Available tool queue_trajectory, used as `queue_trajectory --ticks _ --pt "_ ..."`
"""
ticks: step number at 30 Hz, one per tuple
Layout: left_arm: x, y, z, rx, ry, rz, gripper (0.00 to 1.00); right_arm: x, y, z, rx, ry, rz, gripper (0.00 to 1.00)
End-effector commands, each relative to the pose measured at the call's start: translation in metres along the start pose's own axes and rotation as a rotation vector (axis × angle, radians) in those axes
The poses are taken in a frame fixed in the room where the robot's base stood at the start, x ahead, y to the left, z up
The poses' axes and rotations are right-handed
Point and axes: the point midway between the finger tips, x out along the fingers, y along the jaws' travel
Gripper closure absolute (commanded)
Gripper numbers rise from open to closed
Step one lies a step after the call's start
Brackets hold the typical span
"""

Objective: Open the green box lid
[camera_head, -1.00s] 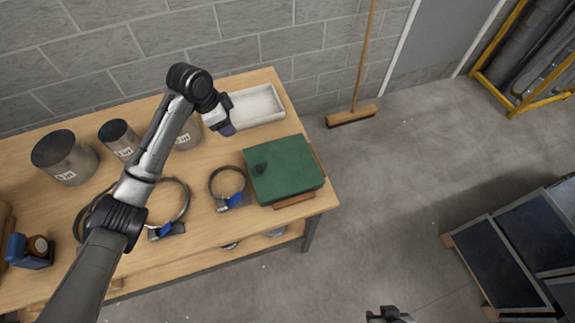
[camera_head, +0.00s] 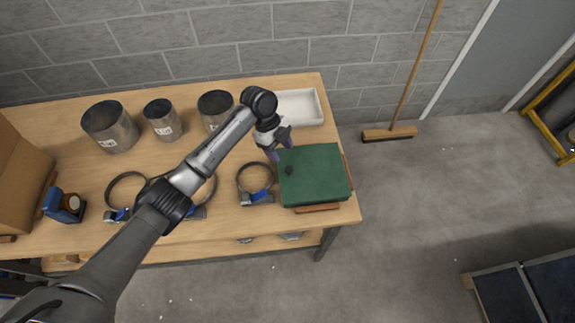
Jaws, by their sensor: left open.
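The green box (camera_head: 316,176) sits on the right end of the wooden bench, its lid closed. A small dark knob (camera_head: 289,170) stands on the lid near its left edge. Wooden strips show along the box's front and right sides. My left gripper (camera_head: 279,152) is open and empty, just above and behind the lid's back left corner, near the knob. I cannot tell whether the fingers touch the lid. My right gripper is out of view.
A white tray (camera_head: 301,108) lies behind the box. Ring clamps (camera_head: 255,182) with blue parts lie left of it. Metal duct cylinders (camera_head: 110,127) stand along the back of the bench (camera_head: 232,224). A broom (camera_head: 389,133) leans on the wall.

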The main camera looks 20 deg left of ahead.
Motion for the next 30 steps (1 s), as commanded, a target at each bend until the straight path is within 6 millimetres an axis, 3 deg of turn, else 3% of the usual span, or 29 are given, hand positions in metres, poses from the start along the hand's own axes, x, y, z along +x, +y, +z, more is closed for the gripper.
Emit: queue_trajectory --ticks 6,12,28,30 --pt "0.039 0.000 0.000 0.000 0.001 0.002 0.46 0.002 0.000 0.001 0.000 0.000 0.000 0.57" --pt "0.061 0.000 0.000 -0.002 0.000 0.000 0.46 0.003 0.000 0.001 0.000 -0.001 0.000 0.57" --pt "0.072 0.000 0.000 0.000 -0.002 -0.001 0.46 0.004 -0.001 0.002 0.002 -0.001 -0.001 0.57" --pt "0.072 0.000 0.000 0.000 -0.002 -0.001 0.52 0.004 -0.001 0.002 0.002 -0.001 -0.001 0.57"
